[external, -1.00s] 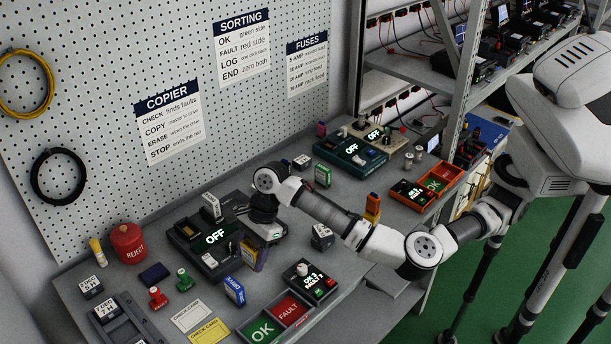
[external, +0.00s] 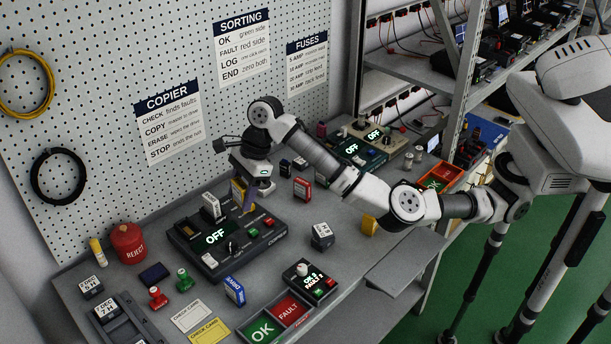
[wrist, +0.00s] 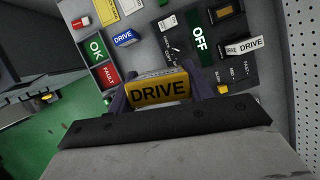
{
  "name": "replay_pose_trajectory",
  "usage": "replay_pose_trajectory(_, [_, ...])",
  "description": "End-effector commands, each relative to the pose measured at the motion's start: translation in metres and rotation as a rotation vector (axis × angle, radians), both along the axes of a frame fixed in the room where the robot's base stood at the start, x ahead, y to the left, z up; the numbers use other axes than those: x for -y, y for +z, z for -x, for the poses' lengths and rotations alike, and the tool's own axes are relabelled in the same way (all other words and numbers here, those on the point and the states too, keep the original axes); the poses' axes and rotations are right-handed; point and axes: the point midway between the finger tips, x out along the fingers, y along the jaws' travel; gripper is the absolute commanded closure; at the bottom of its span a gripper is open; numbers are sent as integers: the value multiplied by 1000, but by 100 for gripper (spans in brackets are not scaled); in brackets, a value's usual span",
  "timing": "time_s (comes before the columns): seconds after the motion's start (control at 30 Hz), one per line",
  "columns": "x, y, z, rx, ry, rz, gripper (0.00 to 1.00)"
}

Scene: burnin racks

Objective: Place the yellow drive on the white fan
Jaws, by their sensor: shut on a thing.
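The yellow drive (external: 237,191) is held in my gripper (external: 247,198), above the back of the copier box (external: 266,218). In the wrist view the drive (wrist: 158,92) sits between the two fingers of my gripper (wrist: 157,97), with its DRIVE label facing the camera. The gripper is shut on it, and it looks clear of the copier. I cannot make out a white fan with certainty in either view; my arm hides part of the table at the right.
A white drive (external: 210,206) stands upright in the copier, whose screen reads OFF. A blue drive (external: 234,291) lies in front of it. A dark labelled cube (external: 322,236) and a fault tester (external: 308,281) stand right of it. A pegboard (external: 110,110) rises behind.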

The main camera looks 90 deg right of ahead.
Motion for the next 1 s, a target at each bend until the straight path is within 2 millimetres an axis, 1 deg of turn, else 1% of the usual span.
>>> replay_pose_trajectory(0.03, [31, 7, -4, 0, -59, 3, 74])
replay_pose_trajectory(0.07, [48, 8, -6, 1, -93, 4, 74])
replay_pose_trajectory(0.1, [70, 10, -8, 1, -139, 3, 74])
replay_pose_trajectory(0.17, [103, 13, -10, 1, -205, 4, 74])
replay_pose_trajectory(0.2, [125, 14, -9, 0, -249, 5, 74])
replay_pose_trajectory(0.27, [157, 16, -8, 0, -314, 4, 74])
replay_pose_trajectory(0.3, [178, 17, -7, 1, -356, 3, 74])
replay_pose_trajectory(0.4, [225, 19, -1, -1, -450, 2, 74])
replay_pose_trajectory(0.5, [261, 20, 6, -1, -523, -1, 74])
replay_pose_trajectory(0.63, [291, 21, 13, -1, -586, -1, 74])
replay_pose_trajectory(0.7, [299, 19, 15, -1, -603, -4, 74])
replay_pose_trajectory(0.77, [303, 14, 16, -2, -612, -5, 74])
replay_pose_trajectory(0.87, [304, -4, 16, -5, -616, -5, 74])
replay_pose_trajectory(0.97, [304, -29, 16, -5, -616, -5, 74])
replay_pose_trajectory(1.0, [304, -40, 17, -6, -617, -5, 74])
